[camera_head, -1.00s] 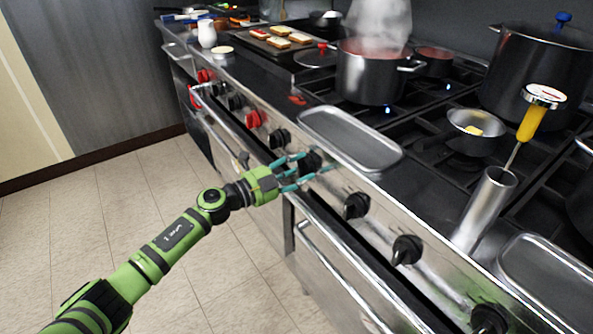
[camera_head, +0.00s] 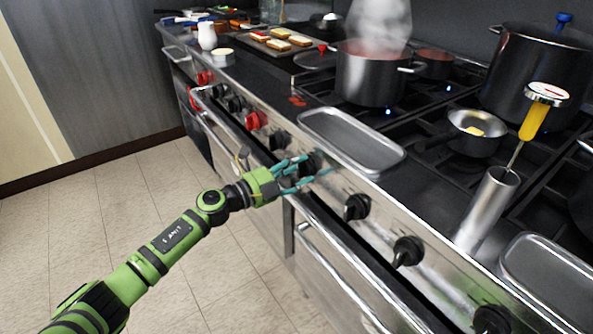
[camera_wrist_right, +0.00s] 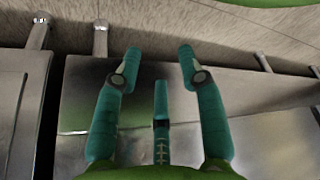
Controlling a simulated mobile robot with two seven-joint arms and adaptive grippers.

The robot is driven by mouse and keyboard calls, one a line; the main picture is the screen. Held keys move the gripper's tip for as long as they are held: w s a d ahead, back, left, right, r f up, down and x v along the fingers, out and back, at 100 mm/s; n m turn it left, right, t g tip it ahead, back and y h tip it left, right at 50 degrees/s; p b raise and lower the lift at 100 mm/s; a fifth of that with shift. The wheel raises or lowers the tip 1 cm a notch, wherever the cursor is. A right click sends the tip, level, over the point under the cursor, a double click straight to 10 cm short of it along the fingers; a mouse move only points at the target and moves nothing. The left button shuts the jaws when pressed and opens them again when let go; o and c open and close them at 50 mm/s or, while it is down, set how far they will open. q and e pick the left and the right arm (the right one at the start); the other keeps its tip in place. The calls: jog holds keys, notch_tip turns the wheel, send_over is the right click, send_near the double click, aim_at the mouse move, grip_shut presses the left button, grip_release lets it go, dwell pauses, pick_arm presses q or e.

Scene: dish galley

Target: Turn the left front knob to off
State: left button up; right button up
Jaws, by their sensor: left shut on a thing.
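My left gripper (camera_head: 309,168) reaches in from the left in the head view, its teal fingers around a black knob (camera_head: 313,161) on the steel front panel of the range. The fingers are closed on this knob and hide much of it, so I cannot read where it points. A second black knob (camera_head: 357,206) and a third (camera_head: 407,251) sit further right along the panel. My right gripper (camera_wrist_right: 160,70) shows only in its wrist view, with its fingers apart and nothing between them.
A steel tray (camera_head: 350,140) lies on the ledge above the held knob. A steaming pot (camera_head: 370,78), a small pan with butter (camera_head: 470,140) and a steel cylinder with a thermometer (camera_head: 487,210) stand to the right. Oven handles run below the panel. The floor at left is clear.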

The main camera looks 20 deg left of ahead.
pick_arm(q)
jog(key=o, duration=1.1)
jog(key=shift+d+r, duration=0.2)
jog(key=shift+d, duration=0.1)
jog(key=shift+o, duration=0.4)
jog(key=shift+d+f, duration=0.1)
jog(key=shift+a, duration=0.2)
jog(key=shift+s+a+f, duration=0.1)
jog(key=shift+s+a, duration=0.05)
jog(key=v, duration=1.1)
jog(key=shift+s, duration=0.25)
jog(key=shift+a, duration=0.1)
